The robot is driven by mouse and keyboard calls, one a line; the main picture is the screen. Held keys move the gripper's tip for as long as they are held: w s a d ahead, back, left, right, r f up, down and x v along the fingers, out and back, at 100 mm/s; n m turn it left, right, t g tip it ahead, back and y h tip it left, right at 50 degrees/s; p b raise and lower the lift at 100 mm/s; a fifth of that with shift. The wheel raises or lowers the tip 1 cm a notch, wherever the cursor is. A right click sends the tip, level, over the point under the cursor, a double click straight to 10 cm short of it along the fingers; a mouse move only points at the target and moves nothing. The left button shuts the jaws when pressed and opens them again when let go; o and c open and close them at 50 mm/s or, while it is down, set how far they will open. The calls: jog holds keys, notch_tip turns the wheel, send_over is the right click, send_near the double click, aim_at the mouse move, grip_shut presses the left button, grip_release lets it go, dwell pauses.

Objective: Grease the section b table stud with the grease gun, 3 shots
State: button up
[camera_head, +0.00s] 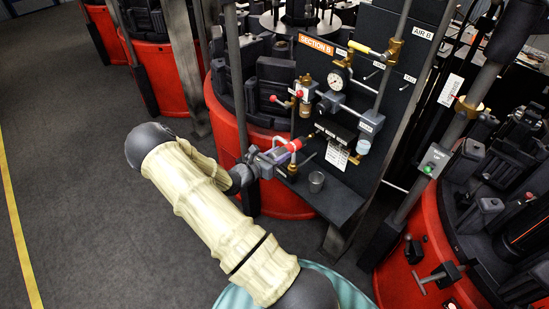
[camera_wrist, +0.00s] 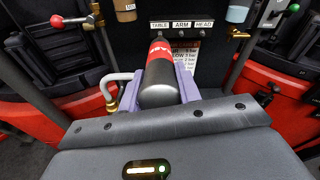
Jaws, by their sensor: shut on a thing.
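My gripper (camera_head: 272,158) is shut on the grease gun (camera_head: 294,146), in front of the dark section B panel (camera_head: 375,60). In the wrist view the gun (camera_wrist: 160,82) is a black cylinder with a red band, between the two purple jaws (camera_wrist: 188,84). Its front end points at the panel, toward the label strip (camera_wrist: 182,25) reading TABLE, ARM, HEAD. The red band sits just below the TABLE label (camera_wrist: 160,25). The table stud is hidden or too small to make out. I cannot tell whether the nozzle touches it.
A shelf (camera_head: 335,202) below the panel holds a small grey cup (camera_head: 316,182). A pressure gauge (camera_head: 338,78), valves and pipes crowd the panel above the gun. Red rotary moulds stand on both sides. Open grey floor (camera_head: 75,170) lies to the left.

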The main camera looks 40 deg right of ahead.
jog(key=shift+d, duration=0.65)
jog(key=shift+w+r, duration=0.1)
dwell(0.6)
jog(key=shift+d, duration=0.7)
dwell(0.4)
jog(key=shift+a+p, duration=0.3)
jog(key=shift+a, duration=0.35)
dwell(2.9)
jog(key=a+p, duration=0.1)
jog(key=a, duration=0.6)
jog(key=shift+s, duration=0.3)
dwell(0.3)
